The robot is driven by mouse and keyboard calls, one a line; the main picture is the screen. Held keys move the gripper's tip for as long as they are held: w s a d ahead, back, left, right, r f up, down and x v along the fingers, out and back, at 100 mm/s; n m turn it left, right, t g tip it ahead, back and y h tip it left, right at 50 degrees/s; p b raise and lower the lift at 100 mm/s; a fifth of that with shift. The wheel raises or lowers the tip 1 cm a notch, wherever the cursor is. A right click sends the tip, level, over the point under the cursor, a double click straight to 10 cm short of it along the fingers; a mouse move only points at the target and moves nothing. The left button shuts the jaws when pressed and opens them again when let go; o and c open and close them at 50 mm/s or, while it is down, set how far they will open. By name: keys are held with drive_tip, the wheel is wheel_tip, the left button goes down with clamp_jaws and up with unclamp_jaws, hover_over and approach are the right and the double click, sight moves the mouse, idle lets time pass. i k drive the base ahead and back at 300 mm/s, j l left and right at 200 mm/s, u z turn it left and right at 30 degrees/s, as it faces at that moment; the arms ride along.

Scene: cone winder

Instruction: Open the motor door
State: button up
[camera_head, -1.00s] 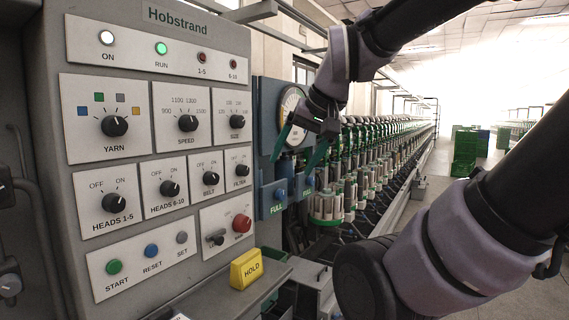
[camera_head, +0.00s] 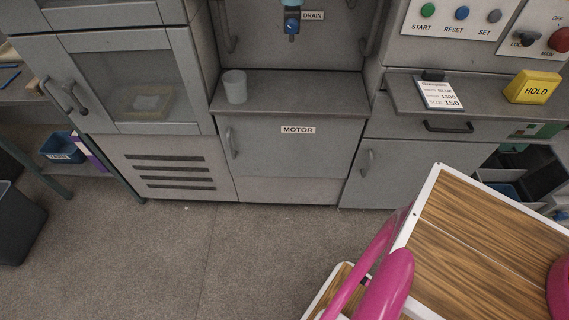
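The motor door (camera_head: 290,160) is a grey panel with a "MOTOR" label, low on the machine and left of the control panel. It looks shut, flush with the cabinet front. Its upright bar handle (camera_head: 233,143) is on the left side of the panel. My gripper is outside the present view, so its place relative to the door and its state are not shown.
A grey cup (camera_head: 235,87) stands on the ledge above the door. A cabinet door (camera_head: 400,175) with its own handle is to the right. A wood-topped piece with a white edge (camera_head: 480,240) and pink bars (camera_head: 385,285) fills the lower right. Bare floor (camera_head: 210,250) lies in front.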

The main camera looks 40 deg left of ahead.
sight(276, 146)
drive_tip(key=k+u, duration=0.1)
drive_tip(key=u, duration=1.6)
drive_tip(key=i+j, duration=0.1)
drive_tip(key=j, duration=0.3)
drive_tip(key=j+u, duration=0.1)
drive_tip(key=j, duration=0.35)
drive_tip(key=i, duration=0.1)
